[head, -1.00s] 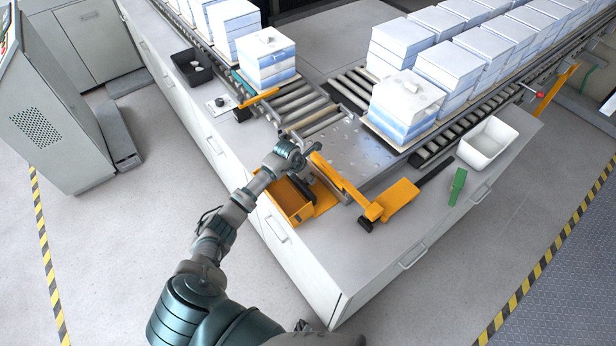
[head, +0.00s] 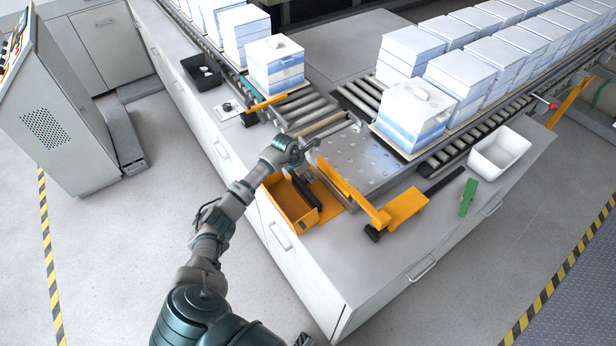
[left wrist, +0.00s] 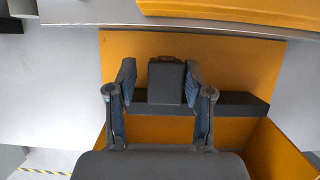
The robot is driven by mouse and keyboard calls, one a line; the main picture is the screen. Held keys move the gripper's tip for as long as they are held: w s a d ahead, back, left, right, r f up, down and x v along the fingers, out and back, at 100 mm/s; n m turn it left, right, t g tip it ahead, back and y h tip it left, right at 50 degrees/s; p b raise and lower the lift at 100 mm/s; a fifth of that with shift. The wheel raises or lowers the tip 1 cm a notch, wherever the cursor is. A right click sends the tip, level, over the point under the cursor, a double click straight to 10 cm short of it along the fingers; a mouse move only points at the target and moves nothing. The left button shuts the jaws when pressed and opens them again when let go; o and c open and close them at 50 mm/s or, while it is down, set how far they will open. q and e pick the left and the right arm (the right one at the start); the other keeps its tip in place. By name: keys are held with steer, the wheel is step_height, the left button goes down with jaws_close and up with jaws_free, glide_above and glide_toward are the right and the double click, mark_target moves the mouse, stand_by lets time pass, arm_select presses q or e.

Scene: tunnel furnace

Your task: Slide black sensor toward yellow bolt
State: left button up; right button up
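A black block (left wrist: 166,82) with a reddish top edge, likely the black sensor, stands between the fingers of my left gripper (left wrist: 160,84) in the left wrist view. The fingers are apart, with a visible gap on the block's left; contact on its right is unclear. A long black bar (left wrist: 238,103) runs beside the block across an orange plate (left wrist: 230,60). In the head view, my left gripper (head: 304,146) is above the bench near the orange open box (head: 287,203). An orange-yellow bar mechanism (head: 348,188), possibly the yellow bolt, lies to its right.
A metal ball plate (head: 358,155) and rollers (head: 305,108) lie behind. White-blue block stacks (head: 414,112) stand on the conveyor. A white bin (head: 500,151) and green piece (head: 468,197) are at right. The bench's front right surface (head: 350,265) is clear.

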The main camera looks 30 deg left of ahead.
arm_select(q)
steer(key=shift+a+f, duration=0.1)
steer(key=shift+f, duration=0.05)
steer(key=shift+a, duration=0.1)
steer(key=v, duration=1.1)
steer(key=shift+a+r, duration=0.15)
steer(key=shift+r, duration=0.2)
steer(key=shift+s, duration=0.1)
